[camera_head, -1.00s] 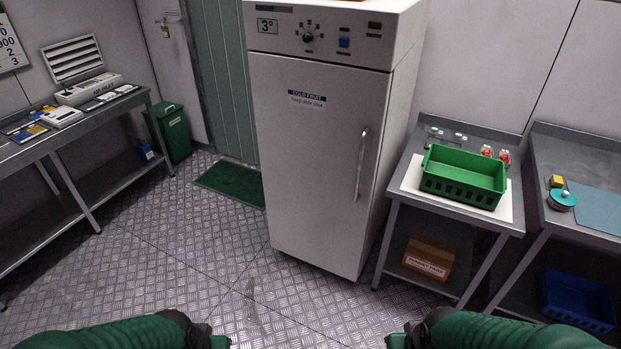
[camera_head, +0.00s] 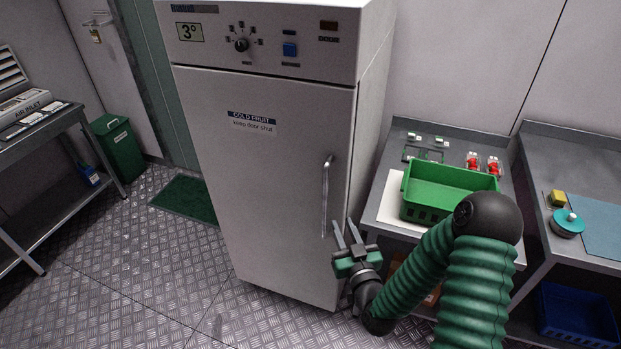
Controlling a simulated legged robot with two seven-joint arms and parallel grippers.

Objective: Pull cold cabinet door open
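The cold cabinet (camera_head: 375,95) is a tall white unit with a control panel on top. Its door (camera_head: 255,170) is shut and carries a "COLD FRUIT keep door shut" label. A vertical metal handle (camera_head: 326,195) is on the door's right side. My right gripper (camera_head: 345,232) is just below and right of the handle's lower end, fingers pointing up and spread apart. Nothing shows between the fingers. I cannot tell whether a finger touches the handle. My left gripper is out of view.
A bench right of the cabinet holds a green crate (camera_head: 420,204) and red-topped items (camera_head: 483,163); my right arm covers part of it. A blue crate (camera_head: 578,318) sits below the far-right bench. A green bin (camera_head: 118,150) stands left. The metal floor (camera_head: 130,255) before the cabinet is clear.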

